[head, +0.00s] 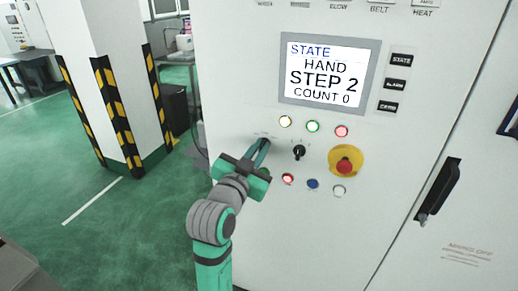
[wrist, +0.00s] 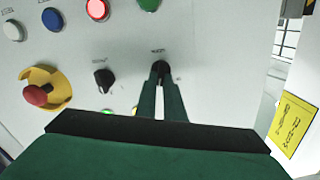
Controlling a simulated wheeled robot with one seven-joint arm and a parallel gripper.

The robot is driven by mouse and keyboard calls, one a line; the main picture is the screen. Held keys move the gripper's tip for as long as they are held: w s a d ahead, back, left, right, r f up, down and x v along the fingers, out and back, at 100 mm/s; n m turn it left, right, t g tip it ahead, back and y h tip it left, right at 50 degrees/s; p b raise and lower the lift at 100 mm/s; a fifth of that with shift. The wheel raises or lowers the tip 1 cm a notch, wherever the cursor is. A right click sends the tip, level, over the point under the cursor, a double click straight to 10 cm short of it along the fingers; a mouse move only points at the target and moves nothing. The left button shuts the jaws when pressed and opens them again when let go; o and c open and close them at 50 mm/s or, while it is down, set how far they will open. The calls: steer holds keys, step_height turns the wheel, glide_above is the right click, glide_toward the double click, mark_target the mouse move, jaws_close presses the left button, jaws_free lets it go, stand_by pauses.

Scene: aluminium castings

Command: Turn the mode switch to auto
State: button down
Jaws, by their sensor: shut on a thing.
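My gripper (head: 262,148) is at the front of the white control cabinet, with its fingers pointing at the panel. In the wrist view my gripper (wrist: 161,88) is shut on a black switch knob (wrist: 161,68), one finger on each side. The fingers hide most of this knob, so its angle cannot be told. The small label by it is too blurred to read. A second black rotary switch (head: 299,151) stands free to the right; it also shows in the wrist view (wrist: 104,79). The screen (head: 328,75) reads STATE, HAND, STEP 2, COUNT 0.
A red emergency stop on a yellow plate (head: 346,162) is right of the switches. Yellow, green and red lamps (head: 313,126) sit above, with a lit red button (head: 288,179) and others below. A black door handle (head: 438,190) is further right. A striped pillar (head: 105,80) stands left.

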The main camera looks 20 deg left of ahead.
steer(key=m, duration=0.5)
steer(key=shift+d+f, duration=0.2)
steer(key=shift+m, duration=0.4)
steer(key=c, duration=1.9)
jaws_free()
steer(key=shift+o, duration=0.2)
steer(key=s, duration=1.1)
steer(key=shift+a, duration=0.15)
